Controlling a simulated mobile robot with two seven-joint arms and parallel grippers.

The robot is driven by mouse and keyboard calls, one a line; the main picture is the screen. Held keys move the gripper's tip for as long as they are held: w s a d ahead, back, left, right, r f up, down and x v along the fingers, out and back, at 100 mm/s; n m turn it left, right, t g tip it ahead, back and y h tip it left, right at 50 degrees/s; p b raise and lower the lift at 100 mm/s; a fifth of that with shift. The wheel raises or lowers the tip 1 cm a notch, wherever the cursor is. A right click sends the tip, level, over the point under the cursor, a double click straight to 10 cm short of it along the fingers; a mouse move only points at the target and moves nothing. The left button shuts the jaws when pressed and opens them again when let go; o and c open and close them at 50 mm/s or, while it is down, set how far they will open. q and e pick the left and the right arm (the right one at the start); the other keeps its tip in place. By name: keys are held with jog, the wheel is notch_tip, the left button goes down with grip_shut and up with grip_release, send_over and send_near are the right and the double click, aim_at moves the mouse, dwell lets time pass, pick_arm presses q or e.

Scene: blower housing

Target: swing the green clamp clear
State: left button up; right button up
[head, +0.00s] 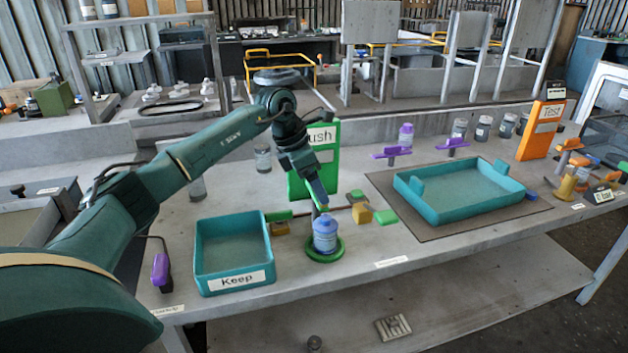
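Several small green pieces lie around a blue jar (325,234), and I cannot tell for sure which is the green clamp. One green piece (386,217) is right of the jar beside a yellow-brown block (362,214). Another green piece (279,215) is left of it, by the Keep tray. The jar stands upright on a green ring (326,251). My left gripper (321,205) points down just above the jar's top. Its fingers are too small and overlapped to tell their opening or whether they touch the jar. My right gripper is not in view.
A teal Keep tray (233,281) stands left of the jar. A green sign board (327,167) stands behind my gripper. A teal tray (460,213) on a dark mat is at right. Purple clamps (391,152) and jars line the back. The front table edge is near the jar.

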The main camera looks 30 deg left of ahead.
pick_arm(q)
jog(key=shift+c, duration=0.2)
jog(key=c, duration=1)
jog(key=shift+o, duration=0.2)
jog(key=n+y+p, duration=0.1)
jog(key=n, duration=0.2)
jog(key=shift+s+d+r+n+t, duration=0.1)
jog(key=shift+n+t, duration=0.3)
jog(key=n+y, duration=0.2)
jog(key=n, duration=0.2)
jog(key=shift+d+n+p, duration=0.15)
jog(key=shift+n+p, duration=0.15)
jog(key=n, duration=0.2)
jog(key=n+y, duration=0.1)
jog(key=n, duration=0.1)
jog(key=shift+d+y, duration=0.1)
jog(key=shift+y, duration=0.2)
jog(key=shift+n+g+y+b, duration=0.15)
jog(key=shift+n+g+y, duration=0.2)
jog(key=shift+n, duration=0.9)
jog(key=shift+n+g+y+b, duration=0.15)
jog(key=shift+n+y, duration=0.3)
jog(key=shift+n, duration=0.8)
